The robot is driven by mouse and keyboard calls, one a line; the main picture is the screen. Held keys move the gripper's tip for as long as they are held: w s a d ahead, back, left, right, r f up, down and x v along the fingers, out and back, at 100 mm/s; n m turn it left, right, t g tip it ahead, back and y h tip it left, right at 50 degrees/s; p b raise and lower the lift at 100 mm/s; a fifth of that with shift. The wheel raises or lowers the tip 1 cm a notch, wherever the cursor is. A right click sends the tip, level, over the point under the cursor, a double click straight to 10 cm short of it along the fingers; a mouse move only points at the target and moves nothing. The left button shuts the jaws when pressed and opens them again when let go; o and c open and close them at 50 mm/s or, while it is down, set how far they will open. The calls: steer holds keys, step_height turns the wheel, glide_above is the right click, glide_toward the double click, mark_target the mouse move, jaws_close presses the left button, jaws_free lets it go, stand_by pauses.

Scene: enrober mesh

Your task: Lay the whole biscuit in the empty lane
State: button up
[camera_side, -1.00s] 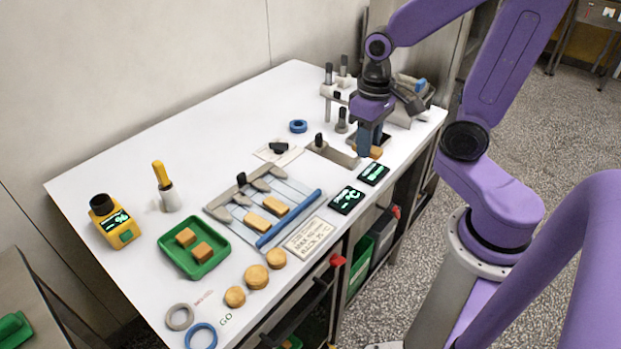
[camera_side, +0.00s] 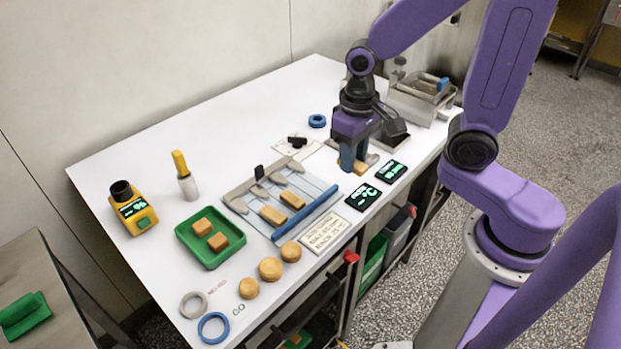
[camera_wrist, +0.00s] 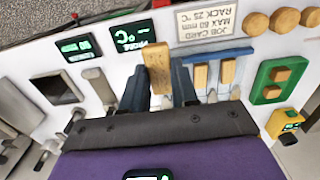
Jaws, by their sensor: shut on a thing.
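A long tan biscuit (camera_wrist: 157,65) is held between the two blue fingers of my gripper (camera_wrist: 160,88); in the side view my gripper (camera_side: 353,160) hides part of it. The gripper is shut on the biscuit beyond the far right end of the pale lane rack (camera_side: 250,212). Two tan biscuits lie in the rack, the nearer one (camera_side: 272,215) and the farther one (camera_side: 292,200). A bare lane strip (camera_side: 312,186) shows at the rack's right. I cannot tell the held biscuit's exact height above the table.
A blue bar (camera_side: 308,212) runs along the rack's front edge, with grey dividers behind. Two dark displays (camera_side: 363,196) and a job card (camera_side: 325,232) lie in front. A green tray (camera_side: 211,254) holds two biscuit pieces; round biscuits (camera_side: 270,268) lie near the front edge.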

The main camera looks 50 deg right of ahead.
steer(key=w+f, duration=0.2)
steer(key=w, duration=0.3)
glide_above(310, 190)
step_height(310, 190, down, 6)
steer(key=shift+s+f, duration=0.1)
steer(key=shift+s, duration=0.05)
steer(key=shift+f, duration=1.55)
steer(key=o, duration=0.8)
steer(key=shift+f, duration=0.15)
step_height(310, 190, up, 12)
steer(key=shift+r, duration=0.2)
